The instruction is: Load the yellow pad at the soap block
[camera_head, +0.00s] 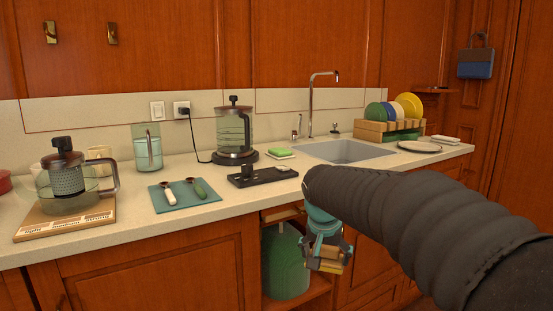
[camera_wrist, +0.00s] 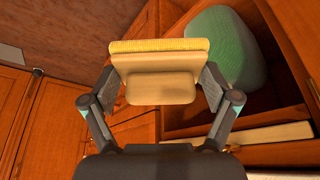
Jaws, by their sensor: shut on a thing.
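The yellow pad (camera_wrist: 160,46) is a flat yellow strip on a wooden block. My gripper (camera_wrist: 160,88) is shut on the wooden block, with a finger on each side and the pad at the far end. In the head view my gripper (camera_head: 325,245) hangs low in front of the counter, below its top, with the pad (camera_head: 330,268) at its lower end. The soap block (camera_head: 280,151) is green and lies on a small pale dish on the counter, left of the sink. The pad is well apart from it.
A black tray (camera_head: 263,177) lies in front of the soap. The sink (camera_head: 345,151) with a tall tap is to its right, a glass kettle (camera_head: 234,130) to its left. An open cabinet bay holding a green bin (camera_head: 284,265) is beside my gripper.

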